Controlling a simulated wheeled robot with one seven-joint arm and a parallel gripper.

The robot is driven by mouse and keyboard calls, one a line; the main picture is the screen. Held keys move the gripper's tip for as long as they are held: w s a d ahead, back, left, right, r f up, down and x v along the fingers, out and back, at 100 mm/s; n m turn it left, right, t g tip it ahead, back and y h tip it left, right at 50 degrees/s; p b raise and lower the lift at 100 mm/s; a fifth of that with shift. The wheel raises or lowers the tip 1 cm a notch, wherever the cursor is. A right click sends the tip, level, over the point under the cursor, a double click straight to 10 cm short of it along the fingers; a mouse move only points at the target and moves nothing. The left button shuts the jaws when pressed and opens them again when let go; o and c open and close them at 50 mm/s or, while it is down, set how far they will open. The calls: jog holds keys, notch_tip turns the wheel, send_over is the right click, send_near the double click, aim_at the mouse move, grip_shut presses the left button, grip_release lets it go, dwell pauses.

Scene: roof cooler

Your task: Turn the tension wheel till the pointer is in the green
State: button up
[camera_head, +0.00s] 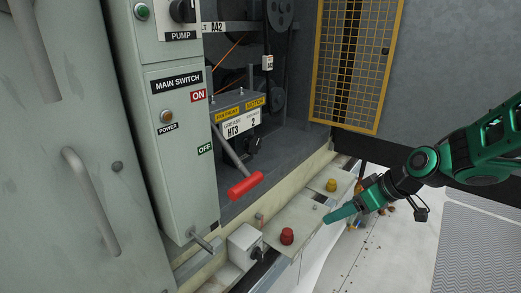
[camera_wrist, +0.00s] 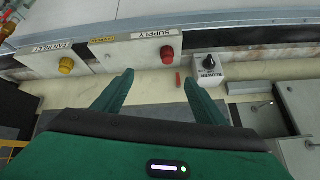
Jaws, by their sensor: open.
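I cannot make out a tension wheel, its pointer or a green zone in either view. A dark belt pulley (camera_head: 280,12) shows at the top of the open bay in the head view. My gripper (camera_head: 338,214) is at the right, over the light ledge with the knobs. In the wrist view my gripper (camera_wrist: 158,78) has its two green fingers apart, with nothing between them. A red knob (camera_head: 287,236) and a yellow knob (camera_head: 331,185) stand on flat plates near it. In the wrist view the red knob (camera_wrist: 167,54) is beyond the fingertips, and the yellow knob (camera_wrist: 66,65) is to the left.
A grey switch cabinet (camera_head: 170,130) carries a lever with a red grip (camera_head: 245,186) that juts out low. A yellow mesh guard (camera_head: 350,60) stands at the back. A small box marked blower (camera_wrist: 209,66) is right of the red knob. Pale floor lies at the lower right.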

jog(key=w+a+r+n+t+y, duration=0.25)
jog(key=w+a+y, duration=0.35)
jog(key=a, duration=0.5)
jog(key=t+y, duration=0.3)
jog(key=t, duration=0.1)
send_near(256, 147)
jog(key=x, duration=0.9)
jog(key=c, duration=1)
jog(key=shift+d, duration=0.1)
